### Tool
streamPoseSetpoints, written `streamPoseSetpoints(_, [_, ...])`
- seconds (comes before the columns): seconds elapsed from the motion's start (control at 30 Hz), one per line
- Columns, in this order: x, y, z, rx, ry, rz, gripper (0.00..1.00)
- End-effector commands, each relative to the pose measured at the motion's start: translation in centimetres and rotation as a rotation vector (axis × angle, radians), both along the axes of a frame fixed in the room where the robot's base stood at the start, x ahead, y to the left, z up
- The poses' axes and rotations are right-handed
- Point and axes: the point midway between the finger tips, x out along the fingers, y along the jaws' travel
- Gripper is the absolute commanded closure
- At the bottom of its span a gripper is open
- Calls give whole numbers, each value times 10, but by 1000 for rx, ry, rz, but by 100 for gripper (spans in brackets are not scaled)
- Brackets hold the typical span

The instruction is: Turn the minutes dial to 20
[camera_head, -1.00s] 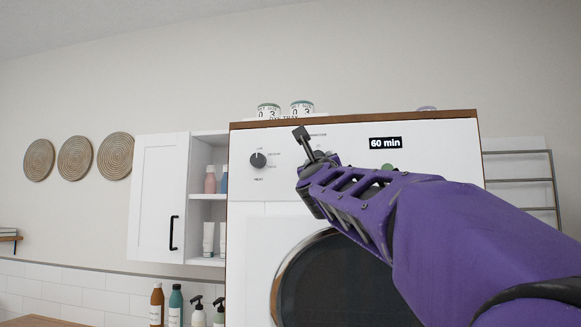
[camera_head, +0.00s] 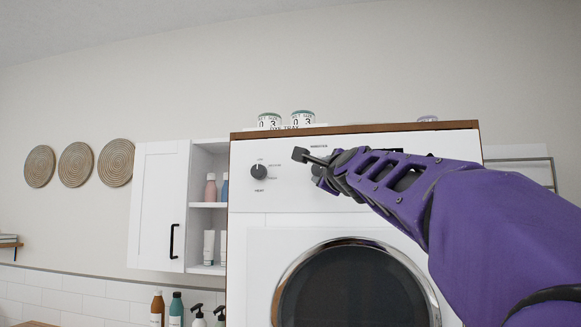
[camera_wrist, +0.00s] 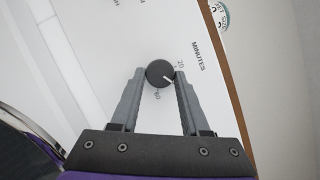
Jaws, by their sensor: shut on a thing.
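The minutes dial (camera_wrist: 160,73) is a round dark knob on the white panel, beside the word MINUTES in the wrist view. My gripper (camera_wrist: 161,76) has its two grey fingers on opposite sides of the knob, shut on it. The dial's white pointer line slants toward the lower right, between the printed 20 and 60 and below the 20. In the head view my gripper (camera_head: 318,172) is at the panel under the printed label, and hides most of this dial. My arm covers nearly all of the dark display.
A second dark dial (camera_head: 259,172) sits to the left on the same panel. The round machine door (camera_head: 282,300) is below my arm. Two small tins (camera_head: 302,117) stand on top of the machine. A white cabinet (camera_head: 158,205) with open shelves and bottles stands left.

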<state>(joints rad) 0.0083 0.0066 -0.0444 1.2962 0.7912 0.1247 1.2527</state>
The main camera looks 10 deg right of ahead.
Motion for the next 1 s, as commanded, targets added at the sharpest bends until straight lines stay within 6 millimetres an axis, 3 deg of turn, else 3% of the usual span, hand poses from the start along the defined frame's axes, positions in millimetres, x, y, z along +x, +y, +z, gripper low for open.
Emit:
streamPoseSetpoints(0.03, [-1,-1,7,-44,12,-1,100])
streamPoseSetpoints(0.5, [-1,-2,14,-469,151,-2,100])
streamPoseSetpoints(1.0, [0,0,12,-848,271,-3,100])
